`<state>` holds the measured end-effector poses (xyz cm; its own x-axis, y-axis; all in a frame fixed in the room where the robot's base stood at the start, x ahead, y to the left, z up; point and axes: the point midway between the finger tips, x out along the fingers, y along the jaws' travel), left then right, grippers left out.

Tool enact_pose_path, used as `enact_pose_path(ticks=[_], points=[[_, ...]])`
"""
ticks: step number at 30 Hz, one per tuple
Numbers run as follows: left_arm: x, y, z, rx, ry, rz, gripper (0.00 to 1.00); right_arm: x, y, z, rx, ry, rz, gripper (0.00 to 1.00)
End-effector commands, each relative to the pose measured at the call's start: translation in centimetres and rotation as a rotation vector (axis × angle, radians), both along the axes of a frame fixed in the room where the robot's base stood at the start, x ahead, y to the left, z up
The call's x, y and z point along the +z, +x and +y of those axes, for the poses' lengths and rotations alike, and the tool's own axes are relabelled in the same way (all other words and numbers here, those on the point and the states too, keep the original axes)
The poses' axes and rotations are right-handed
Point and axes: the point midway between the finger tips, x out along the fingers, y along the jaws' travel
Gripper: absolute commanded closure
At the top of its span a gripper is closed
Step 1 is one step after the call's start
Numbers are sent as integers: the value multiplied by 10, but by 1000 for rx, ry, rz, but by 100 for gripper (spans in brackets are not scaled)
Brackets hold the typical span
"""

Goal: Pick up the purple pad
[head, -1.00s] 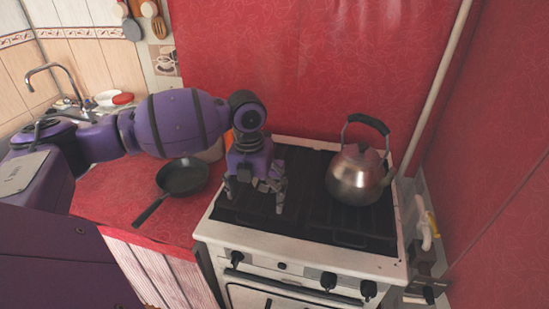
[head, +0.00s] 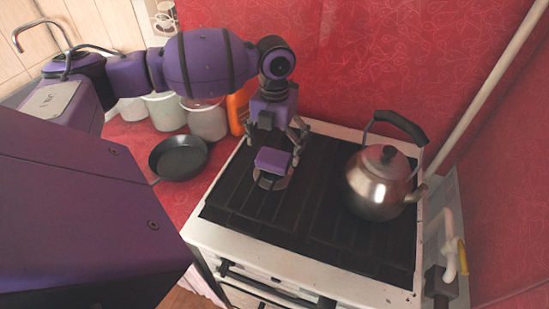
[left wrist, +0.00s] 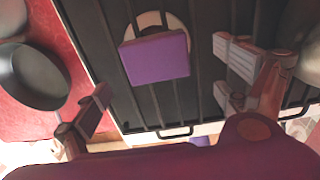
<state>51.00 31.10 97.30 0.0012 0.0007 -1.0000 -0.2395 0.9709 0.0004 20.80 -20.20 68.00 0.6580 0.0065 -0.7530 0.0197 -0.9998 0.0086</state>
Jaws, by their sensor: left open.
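The purple pad (head: 273,160) is a small block lying on top of a round pale piece on the black stove grate. It also shows in the left wrist view (left wrist: 155,57), near the top middle. My left gripper (head: 276,139) is open above and just behind the pad in the head view. In the left wrist view its two fingers (left wrist: 165,92) stand apart, one to each side of the pad's line, with nothing between them. The underside of the pad is hidden. My right gripper is not in view.
A steel kettle (head: 380,183) stands on the stove right of the pad. A black pan (head: 178,157) lies on the red counter to the left. Several pale canisters (head: 207,121) and an orange object (head: 238,108) stand behind it. The front of the grate is clear.

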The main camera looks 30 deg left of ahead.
Motion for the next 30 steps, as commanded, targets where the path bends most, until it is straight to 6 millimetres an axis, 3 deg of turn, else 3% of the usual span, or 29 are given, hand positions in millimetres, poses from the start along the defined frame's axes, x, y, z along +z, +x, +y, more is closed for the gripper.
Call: enact_pose_path(ticks=[10,17,26,30], points=[[-44,2,5,1,0,-1,8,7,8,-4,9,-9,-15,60],[-49,2,5,0,0,-2,8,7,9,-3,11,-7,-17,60],[-48,2,5,0,0,-2,42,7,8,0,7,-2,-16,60],[-48,2,5,0,0,-2,42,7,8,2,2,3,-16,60]])
